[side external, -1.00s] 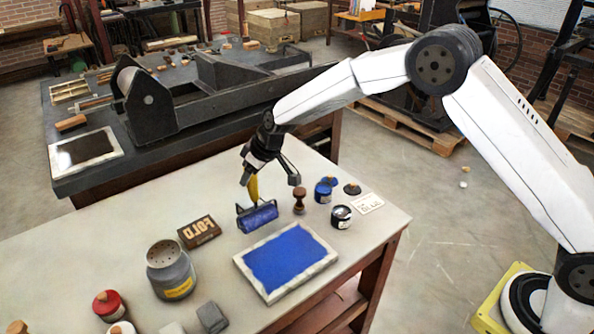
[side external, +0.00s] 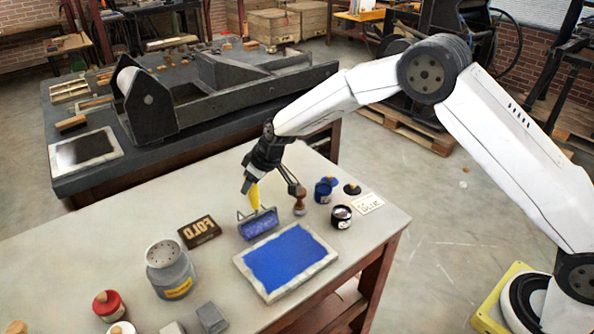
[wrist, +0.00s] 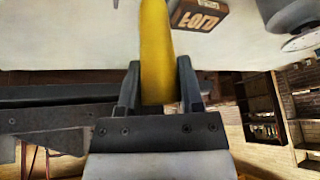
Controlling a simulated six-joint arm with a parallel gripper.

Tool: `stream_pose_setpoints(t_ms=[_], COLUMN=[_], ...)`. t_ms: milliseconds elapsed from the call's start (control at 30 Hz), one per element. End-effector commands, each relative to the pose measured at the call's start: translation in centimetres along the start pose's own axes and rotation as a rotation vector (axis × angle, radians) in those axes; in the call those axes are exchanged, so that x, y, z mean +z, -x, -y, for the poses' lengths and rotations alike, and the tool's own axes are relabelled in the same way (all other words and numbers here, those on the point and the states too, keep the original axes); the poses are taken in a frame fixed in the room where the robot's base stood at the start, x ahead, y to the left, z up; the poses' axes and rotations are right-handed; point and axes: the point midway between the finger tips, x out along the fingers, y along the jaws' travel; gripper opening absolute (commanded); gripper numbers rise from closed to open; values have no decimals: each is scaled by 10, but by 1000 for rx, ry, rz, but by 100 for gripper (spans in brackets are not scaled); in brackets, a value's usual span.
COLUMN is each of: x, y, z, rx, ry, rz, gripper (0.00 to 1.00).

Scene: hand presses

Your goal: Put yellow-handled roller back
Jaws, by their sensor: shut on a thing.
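The yellow-handled roller has a blue-inked drum (side external: 259,224) in a dark frame and a yellow handle (side external: 254,196) pointing up. It is just behind the far left edge of the blue ink slab (side external: 290,262), beside the slab and not over it. My gripper (side external: 250,187) is shut on the yellow handle from above. In the wrist view the handle (wrist: 156,50) stands between both fingers. I cannot tell whether the drum touches the table or hangs just above it. The drum is out of the wrist view.
Right of the roller stand a wooden-knobbed stamp (side external: 299,206), a blue ink jar (side external: 324,190) and a dark jar (side external: 341,216). A dark FOLD box (side external: 199,232) and a grey canister (side external: 170,270) are to the left. The table's back left (side external: 150,205) is clear.

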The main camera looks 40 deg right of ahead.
Motion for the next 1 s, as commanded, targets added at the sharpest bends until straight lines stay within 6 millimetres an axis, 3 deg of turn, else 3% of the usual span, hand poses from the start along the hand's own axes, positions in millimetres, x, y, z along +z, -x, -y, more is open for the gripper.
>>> stream_pose_setpoints(t_ms=[1000], x=[2], y=[-6], z=[-1], rx=[1], ry=[0], rz=[-3], gripper=[0])
